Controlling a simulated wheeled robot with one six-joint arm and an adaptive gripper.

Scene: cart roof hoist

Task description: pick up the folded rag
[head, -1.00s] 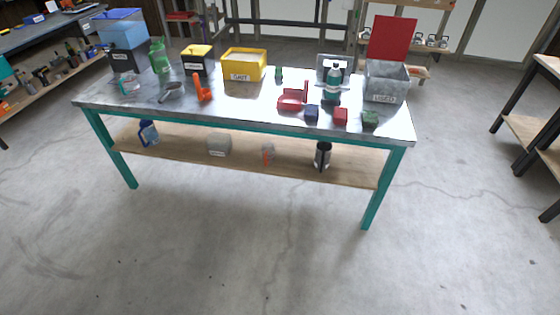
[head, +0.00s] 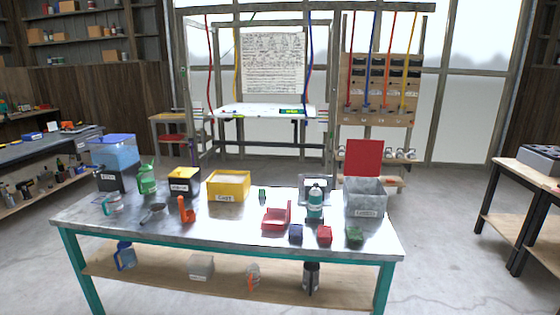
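I cannot make out a folded rag for certain in the head view. Small block-shaped items lie near the front right edge of the metal-topped table (head: 130,228): a dark blue one (head: 296,233), a red one (head: 324,235) and a dark green one (head: 355,236). They are too small to tell whether any is folded cloth. My gripper and arm are not in view.
The tabletop also holds a yellow bin (head: 228,186), a grey bin (head: 365,197) with a raised red lid, a teal bottle (head: 315,203), a red tray (head: 276,217) and an orange tool (head: 186,212). A wooden bench (head: 520,190) stands right. Floor shows between them.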

